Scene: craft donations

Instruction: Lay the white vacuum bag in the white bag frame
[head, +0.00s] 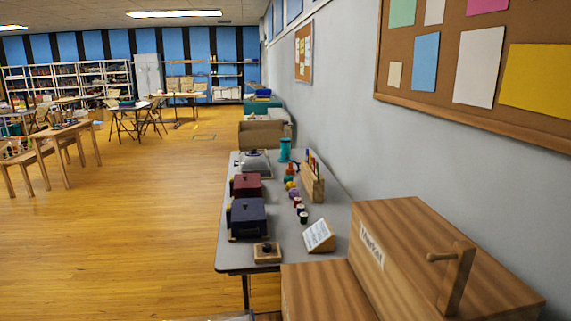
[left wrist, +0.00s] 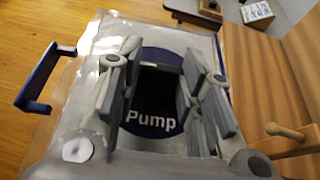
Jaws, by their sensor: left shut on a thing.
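In the left wrist view my left gripper (left wrist: 155,85) has its two grey fingers apart around something dark, shut on what appears to be the white vacuum bag. Pale, partly see-through sheeting, which looks like the white vacuum bag (left wrist: 78,149), spreads around and below the fingers with a round white disc on it. A dark blue round label reading "Pump" (left wrist: 153,121) shows between the fingers. I cannot make out the white bag frame with certainty in either view. Neither gripper shows in the head view.
A blue handle (left wrist: 40,84) sticks out at left in the wrist view. Wooden boxes with a peg handle (head: 455,278) stand at right. A grey table (head: 232,262) beyond holds a navy case (head: 248,216), a maroon case (head: 246,186) and small jars. Open floor lies left.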

